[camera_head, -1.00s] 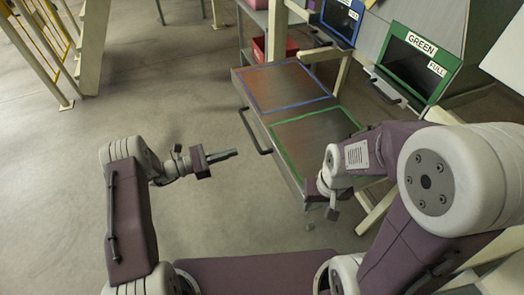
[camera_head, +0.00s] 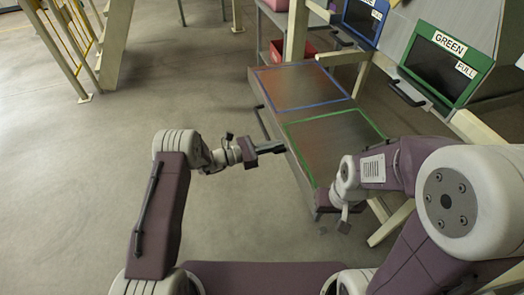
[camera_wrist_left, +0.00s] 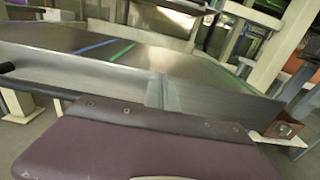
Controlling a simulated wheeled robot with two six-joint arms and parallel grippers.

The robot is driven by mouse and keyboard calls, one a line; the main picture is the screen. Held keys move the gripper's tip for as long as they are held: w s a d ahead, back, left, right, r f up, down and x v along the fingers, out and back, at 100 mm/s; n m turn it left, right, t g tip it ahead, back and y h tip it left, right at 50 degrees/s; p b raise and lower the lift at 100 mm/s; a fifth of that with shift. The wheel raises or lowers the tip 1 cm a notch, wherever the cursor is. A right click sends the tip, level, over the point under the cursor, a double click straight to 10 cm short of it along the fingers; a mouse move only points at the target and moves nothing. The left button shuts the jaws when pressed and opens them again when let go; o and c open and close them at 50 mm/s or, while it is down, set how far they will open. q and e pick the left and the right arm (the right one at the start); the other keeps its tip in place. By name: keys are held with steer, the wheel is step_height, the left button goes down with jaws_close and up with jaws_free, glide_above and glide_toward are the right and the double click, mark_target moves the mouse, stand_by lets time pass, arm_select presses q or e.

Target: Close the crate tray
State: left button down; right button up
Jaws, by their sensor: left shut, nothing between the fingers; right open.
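The crate tray (camera_head: 330,135) is a flat metal drawer with a blue outline and a green outline on top. It sticks out from the rack, with a dark bar handle on its front side (camera_head: 262,122). My left gripper (camera_head: 283,146) is shut and empty, its fingers at the tray's front edge beside the near end of the handle. In the left wrist view the shut fingers (camera_wrist_left: 165,92) point at the tray's front wall (camera_wrist_left: 100,75); I cannot tell whether they touch it. My right gripper (camera_head: 343,216) is open near the tray's near corner.
A green-framed bin (camera_head: 445,65) labelled GREEN and FULL and a blue-framed bin (camera_head: 362,18) stand behind the tray. A red box (camera_head: 305,48) sits on a shelf beyond. A yellow rail and post stand at the far left. The floor left of the tray is clear.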

arm_select(q)
steer(key=shift+w+d, duration=0.2)
steer(key=shift+d, duration=0.35)
arm_select(e)
steer(key=shift+f, duration=0.2)
